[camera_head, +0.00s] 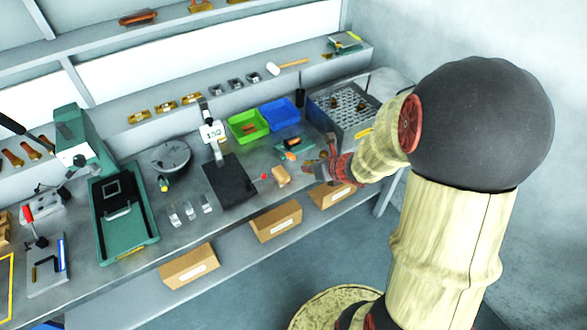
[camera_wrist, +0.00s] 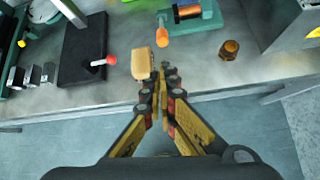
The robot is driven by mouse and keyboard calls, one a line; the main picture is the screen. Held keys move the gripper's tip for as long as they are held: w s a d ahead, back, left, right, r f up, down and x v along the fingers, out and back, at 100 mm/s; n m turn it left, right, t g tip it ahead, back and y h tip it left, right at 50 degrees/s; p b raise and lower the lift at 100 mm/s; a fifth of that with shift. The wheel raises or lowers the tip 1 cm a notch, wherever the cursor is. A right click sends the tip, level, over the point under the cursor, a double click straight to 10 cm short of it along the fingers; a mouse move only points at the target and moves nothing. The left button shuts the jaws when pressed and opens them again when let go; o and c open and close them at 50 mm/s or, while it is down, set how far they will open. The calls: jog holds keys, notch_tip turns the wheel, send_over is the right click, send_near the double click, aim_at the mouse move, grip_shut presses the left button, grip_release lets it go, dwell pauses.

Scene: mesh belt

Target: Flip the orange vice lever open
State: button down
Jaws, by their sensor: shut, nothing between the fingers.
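A small teal vice (camera_head: 291,147) with orange parts sits on the bench, just left of and beyond my gripper (camera_head: 318,170) in the head view. In the wrist view the teal vice body (camera_wrist: 208,22) is at the top, cut off by the frame edge. It bears an orange cylinder (camera_wrist: 187,12), and an orange lever end (camera_wrist: 162,38) points toward the bench's front edge. My gripper (camera_wrist: 159,80) is shut and empty, with its fingertips over the front edge of the bench, apart from the lever. How far the lever is turned is hard to tell.
A tan block (camera_wrist: 143,63) stands just ahead of the fingertips. A red ball knob (camera_wrist: 111,60) is left of it, by a black plate (camera_wrist: 84,48). A brown cup-like piece (camera_wrist: 229,50) is to the right. Green (camera_head: 247,124) and blue (camera_head: 279,112) bins stand behind the vice.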

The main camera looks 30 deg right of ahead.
aim_at(286, 153)
jog(key=shift+w+f, duration=0.1)
jog(key=b+x, duration=0.3)
jog(key=x, duration=0.5)
jog(key=shift+w+f, duration=0.1)
jog(key=shift+f, duration=0.15)
jog(key=shift+w+f, duration=0.4)
jog(key=shift+w, duration=0.15)
jog(key=shift+r, duration=0.15)
